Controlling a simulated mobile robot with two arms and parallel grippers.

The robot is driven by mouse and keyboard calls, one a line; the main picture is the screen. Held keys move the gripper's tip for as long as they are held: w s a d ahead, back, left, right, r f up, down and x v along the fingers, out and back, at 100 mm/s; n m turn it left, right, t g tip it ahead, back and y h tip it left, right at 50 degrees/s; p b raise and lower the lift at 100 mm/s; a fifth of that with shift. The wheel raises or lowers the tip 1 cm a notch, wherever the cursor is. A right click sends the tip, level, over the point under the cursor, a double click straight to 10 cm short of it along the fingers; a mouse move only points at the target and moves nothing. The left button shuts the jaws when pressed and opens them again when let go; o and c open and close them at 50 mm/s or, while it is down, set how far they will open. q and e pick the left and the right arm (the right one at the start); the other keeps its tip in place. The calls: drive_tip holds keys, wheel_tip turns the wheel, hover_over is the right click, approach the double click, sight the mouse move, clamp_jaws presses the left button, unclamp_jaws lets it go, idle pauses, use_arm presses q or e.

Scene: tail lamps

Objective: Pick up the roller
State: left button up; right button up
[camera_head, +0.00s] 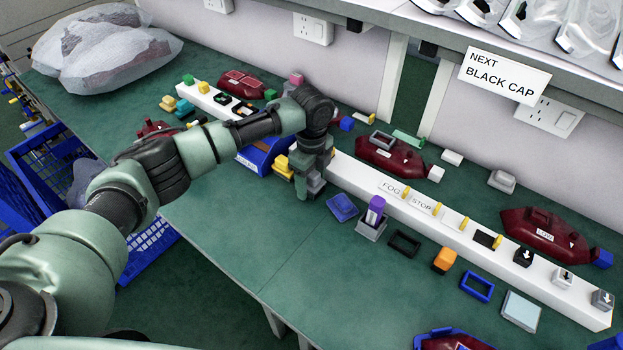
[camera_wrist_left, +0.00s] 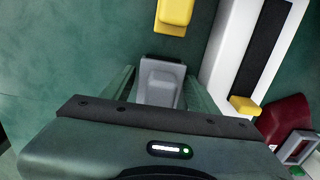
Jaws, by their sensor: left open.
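My left gripper (camera_head: 309,183) points down at the table beside the long white rail, in the middle of the head view. In the left wrist view my left gripper (camera_wrist_left: 163,92) is open, with a grey stepped piece (camera_wrist_left: 160,84) between its fingers. I cannot tell whether the fingers touch it, and in the head view the gripper largely hides it. No part is plainly marked as the roller. A purple-topped piece (camera_head: 376,207) stands upright in a grey holder to the right of the gripper. My right gripper is not in view.
The white rail (camera_head: 345,176) runs behind the gripper. Yellow pieces (camera_head: 283,166) and a blue bin (camera_head: 262,154) are close on the left, a blue block (camera_head: 342,207) on the right. Dark red lamps (camera_head: 389,156) lie behind the rail. The green table front (camera_head: 250,235) is clear.

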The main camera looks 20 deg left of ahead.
use_arm(q)
clamp_jaws()
wheel_tip(320, 180, up, 20)
idle(0.6)
drive_tip(key=shift+c, duration=1.5)
unclamp_jaws()
drive_tip(key=c, duration=1)
drive_tip(key=c, duration=1.3)
unclamp_jaws()
